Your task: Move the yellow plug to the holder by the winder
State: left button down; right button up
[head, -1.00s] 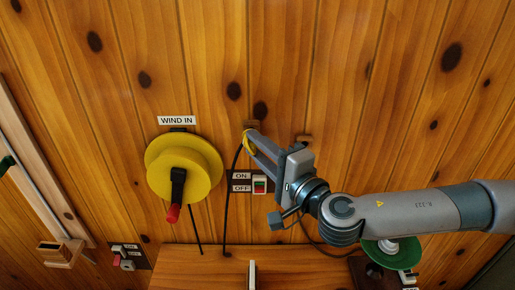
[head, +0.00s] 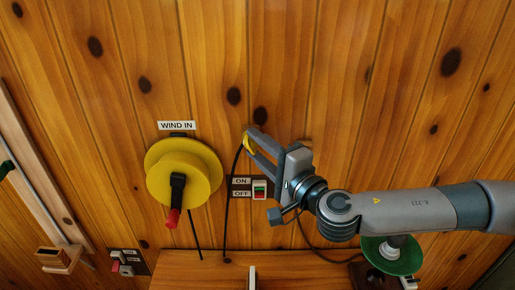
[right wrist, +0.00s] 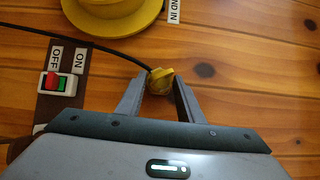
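The yellow plug (head: 247,143) is at the fingertips of my right gripper (head: 254,143), with a black cable hanging from it. In the right wrist view the plug (right wrist: 161,77) sits between the two fingertips of the gripper (right wrist: 161,84), which are shut on it. The yellow winder (head: 205,165), with a black crank and red handle, is on the wall to the left, under a WIND IN label (head: 177,125). The holder by the winder cannot be made out; the plug and fingers cover the wall there. My left gripper is not in view.
A red and green switch (head: 259,189) with ON and OFF labels is just below the gripper. A green disc (head: 405,262) is under my right arm. A wooden ledge (head: 190,268) runs below. A small wooden box (head: 52,257) and another switch panel (head: 128,262) are lower left.

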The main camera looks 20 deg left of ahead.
jog(key=shift+o, duration=0.9)
jog(key=shift+s+d, duration=0.35)
jog(key=shift+d, duration=0.05)
jog(key=p+v, duration=0.4)
jog(key=v, duration=1.2)
jog(key=shift+p, duration=0.3)
jog(key=shift+s, duration=0.15)
dwell(0.5)
